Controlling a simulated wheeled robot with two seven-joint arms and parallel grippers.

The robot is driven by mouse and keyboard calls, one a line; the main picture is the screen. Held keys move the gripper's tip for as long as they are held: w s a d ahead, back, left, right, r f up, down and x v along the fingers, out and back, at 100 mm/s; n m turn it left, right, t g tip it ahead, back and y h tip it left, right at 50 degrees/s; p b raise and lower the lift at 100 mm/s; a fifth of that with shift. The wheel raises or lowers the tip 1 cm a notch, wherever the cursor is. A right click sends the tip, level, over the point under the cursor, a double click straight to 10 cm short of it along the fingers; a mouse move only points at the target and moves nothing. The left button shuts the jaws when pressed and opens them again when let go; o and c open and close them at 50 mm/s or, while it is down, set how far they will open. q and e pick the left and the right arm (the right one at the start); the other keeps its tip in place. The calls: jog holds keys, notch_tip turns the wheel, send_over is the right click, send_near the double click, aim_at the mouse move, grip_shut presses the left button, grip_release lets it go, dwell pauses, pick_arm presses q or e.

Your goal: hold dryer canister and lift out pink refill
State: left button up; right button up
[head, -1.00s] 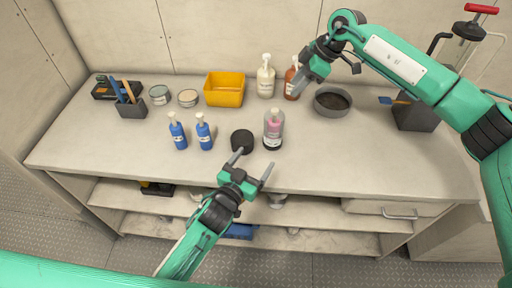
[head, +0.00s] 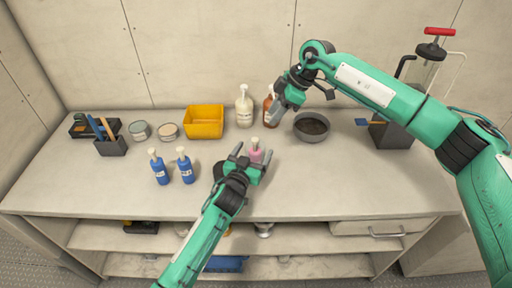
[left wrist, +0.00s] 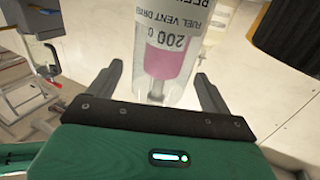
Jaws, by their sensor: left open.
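In the left wrist view the clear canister (left wrist: 180,18), with printed lettering, and the pink refill (left wrist: 168,62) appear between the two spread fingers of my left gripper (left wrist: 159,78). I see gaps beside the canister, so that gripper is open. My right gripper (head: 277,106) hangs by the brown bottle, away from the canister; its jaw opening is unclear.
Two blue bottles (head: 171,168) stand left of the canister. A yellow bin (head: 203,121), a cream pump bottle (head: 244,106), a brown bottle (head: 268,107) and a grey bowl (head: 311,127) stand behind. The bench right of the canister is clear.

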pick_arm(q)
jog(key=shift+x, duration=1.35)
jog(key=c, duration=1.3)
jog(key=shift+o, duration=0.2)
pick_arm(e)
jog(key=shift+o, duration=1.1)
jog(key=y, duration=0.4)
send_over(255, 141)
jog(key=s, duration=0.3)
notch_tip(255, 141, down, 4)
jog(key=m+t, duration=0.1)
jog(key=t, duration=0.1)
jog(key=s+d+f+m+t+y, duration=0.1)
jog(key=d+f+m+t+y, duration=0.1)
jog(key=d+f+m+t, duration=0.35)
jog(key=shift+t, duration=0.35)
jog(key=x, duration=0.9)
jog(key=shift+w+r, duration=0.3)
jog(key=shift+w, duration=0.15)
